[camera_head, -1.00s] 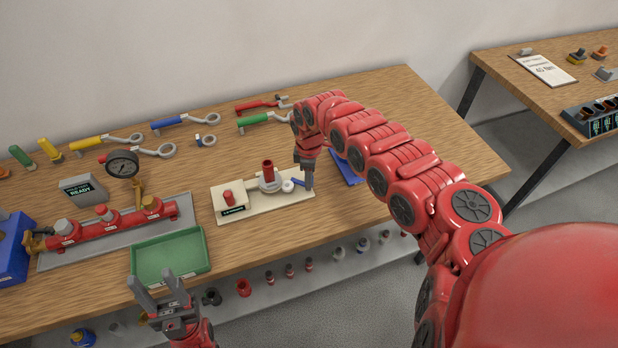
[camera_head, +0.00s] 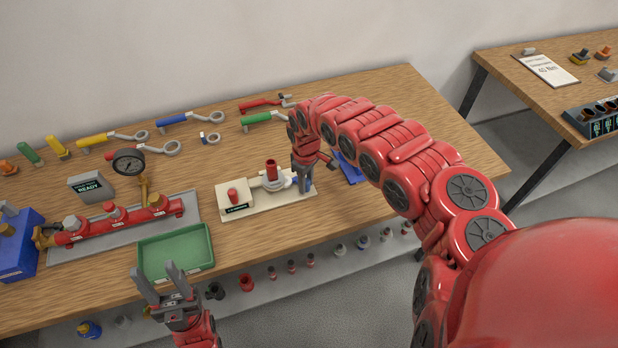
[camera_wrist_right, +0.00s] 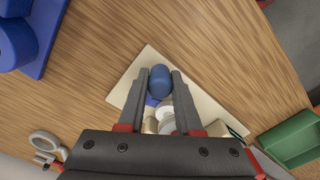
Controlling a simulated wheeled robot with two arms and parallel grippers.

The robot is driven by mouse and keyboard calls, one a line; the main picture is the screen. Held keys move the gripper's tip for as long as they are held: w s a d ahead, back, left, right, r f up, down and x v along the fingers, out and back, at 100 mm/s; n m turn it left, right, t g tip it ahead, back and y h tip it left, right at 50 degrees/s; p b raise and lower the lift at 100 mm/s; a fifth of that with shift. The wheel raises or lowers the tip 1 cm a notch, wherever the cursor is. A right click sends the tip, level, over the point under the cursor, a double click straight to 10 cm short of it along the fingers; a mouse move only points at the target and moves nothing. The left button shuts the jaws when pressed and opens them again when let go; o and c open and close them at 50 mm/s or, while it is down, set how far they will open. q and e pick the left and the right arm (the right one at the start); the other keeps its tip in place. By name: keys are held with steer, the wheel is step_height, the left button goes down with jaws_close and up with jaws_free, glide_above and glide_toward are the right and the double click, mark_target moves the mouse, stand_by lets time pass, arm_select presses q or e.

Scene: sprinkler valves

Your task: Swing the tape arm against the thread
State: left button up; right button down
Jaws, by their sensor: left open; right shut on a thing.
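The taping fixture is a cream base plate (camera_head: 240,210) on the bench. It carries a red upright cylinder (camera_head: 271,170) on a grey round seat and a shorter red piece (camera_head: 233,195) at its left. My right gripper (camera_head: 306,184) is low at the plate's right end. In the right wrist view its fingers are shut on the blue knob (camera_wrist_right: 160,80) of the tape arm. The thread itself is too small to make out. My left gripper (camera_head: 160,281) is open and empty in front of the bench edge.
A green tray (camera_head: 176,253) lies at the bench's front, left of the fixture. A red manifold (camera_head: 120,218) with a gauge (camera_head: 129,162) stands further left. Wrenches (camera_head: 190,119) lie behind. A blue holder (camera_wrist_right: 20,42) sits near my right gripper.

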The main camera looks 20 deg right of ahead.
steer(key=shift+s+a+m, duration=0.1)
steer(key=shift+a+m, duration=0.35)
steer(key=shift+m, duration=0.45)
steer(key=shift+s+a+m, duration=0.1)
steer(key=shift+a+m, duration=0.3)
steer(key=shift+m, duration=0.5)
steer(key=c, duration=0.6)
jaws_free()
steer(key=shift+w, duration=0.1)
steer(key=shift+r, duration=0.1)
